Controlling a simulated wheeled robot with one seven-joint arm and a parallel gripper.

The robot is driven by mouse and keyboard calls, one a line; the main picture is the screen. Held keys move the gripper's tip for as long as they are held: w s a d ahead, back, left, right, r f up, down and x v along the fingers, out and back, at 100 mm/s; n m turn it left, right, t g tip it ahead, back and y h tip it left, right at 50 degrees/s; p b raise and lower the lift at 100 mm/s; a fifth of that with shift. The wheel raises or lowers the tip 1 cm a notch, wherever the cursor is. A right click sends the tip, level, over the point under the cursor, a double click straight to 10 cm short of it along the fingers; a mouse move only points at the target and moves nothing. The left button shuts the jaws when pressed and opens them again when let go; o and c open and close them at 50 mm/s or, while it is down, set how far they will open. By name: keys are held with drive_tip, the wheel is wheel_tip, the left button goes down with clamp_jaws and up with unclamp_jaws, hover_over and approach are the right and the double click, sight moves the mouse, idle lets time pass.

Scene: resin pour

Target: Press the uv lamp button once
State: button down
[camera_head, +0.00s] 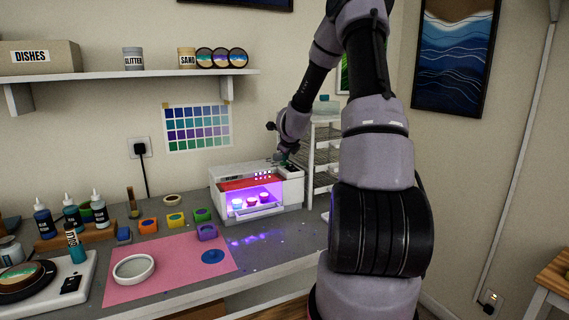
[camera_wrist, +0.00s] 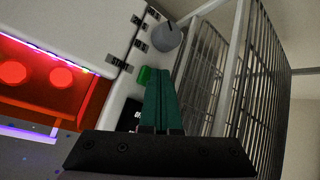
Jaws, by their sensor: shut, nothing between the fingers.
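The uv lamp (camera_head: 228,181) is a white box on the bench with a red tinted front and a violet glow inside. It shows at left in the wrist view (camera_wrist: 90,25). Its green button (camera_wrist: 144,75) sits on the white side panel, below a grey knob (camera_wrist: 166,37). A dark display with white marks is partly hidden behind my fingers. My gripper (camera_wrist: 160,75) is shut and empty, its teal fingertips just right of the button; I cannot tell whether they touch it. In the head view my gripper (camera_head: 284,160) is over the lamp's right end.
A wire rack (camera_head: 322,145) stands close to the lamp's right side. A shelf (camera_head: 120,76) hangs above.

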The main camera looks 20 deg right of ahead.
sight(286, 163)
drive_tip(key=shift+r, duration=0.8)
drive_tip(key=shift+r, duration=2.55)
